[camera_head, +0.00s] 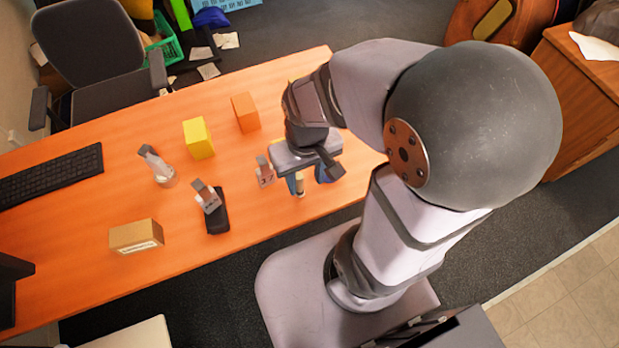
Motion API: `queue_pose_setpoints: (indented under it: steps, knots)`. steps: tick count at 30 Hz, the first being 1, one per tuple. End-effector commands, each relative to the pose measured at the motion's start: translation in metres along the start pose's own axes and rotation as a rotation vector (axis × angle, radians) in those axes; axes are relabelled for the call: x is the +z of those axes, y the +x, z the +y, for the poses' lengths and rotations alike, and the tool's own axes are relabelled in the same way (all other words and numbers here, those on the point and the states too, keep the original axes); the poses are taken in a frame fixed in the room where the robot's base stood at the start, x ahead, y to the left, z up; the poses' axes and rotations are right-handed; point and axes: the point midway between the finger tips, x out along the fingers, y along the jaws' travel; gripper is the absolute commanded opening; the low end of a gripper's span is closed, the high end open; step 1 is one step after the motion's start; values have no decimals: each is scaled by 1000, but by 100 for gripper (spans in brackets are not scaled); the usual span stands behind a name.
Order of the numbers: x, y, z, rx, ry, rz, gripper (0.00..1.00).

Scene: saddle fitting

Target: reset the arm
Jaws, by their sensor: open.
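My gripper (311,180) hangs over the near right part of the orange table (270,208), below my folded arm. Its fingers are apart. A small pale piece (299,184) shows by the fingers, and I cannot tell whether it lies between them or behind them. A grey tag-like piece marked with dark print (265,171) stands just left of the gripper. My arm hides part of the table's right end.
Yellow block (198,138), orange block (245,112), cardboard box (136,237), dark holder with grey piece (215,212), clear container (161,171) and keyboard (50,175) stand left of my arm. A chair (98,60) is behind. Bare table lies between them.

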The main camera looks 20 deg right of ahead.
Motion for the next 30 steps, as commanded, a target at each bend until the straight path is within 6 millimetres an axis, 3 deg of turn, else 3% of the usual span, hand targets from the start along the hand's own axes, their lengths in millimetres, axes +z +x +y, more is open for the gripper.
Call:
queue_pose_setpoints:
  steps: [4, 13, 19, 25, 30]
  knots:
    - [9, -5, 5, 6, 10, -29, 40]
    - [10, -5, 5, 6, 10, -32, 40]
    - [10, 8, 5, 5, 12, -32, 40]
    - [10, 1, 5, 5, 12, -32, 40]
    - [9, -16, 5, 5, 12, -32, 40]
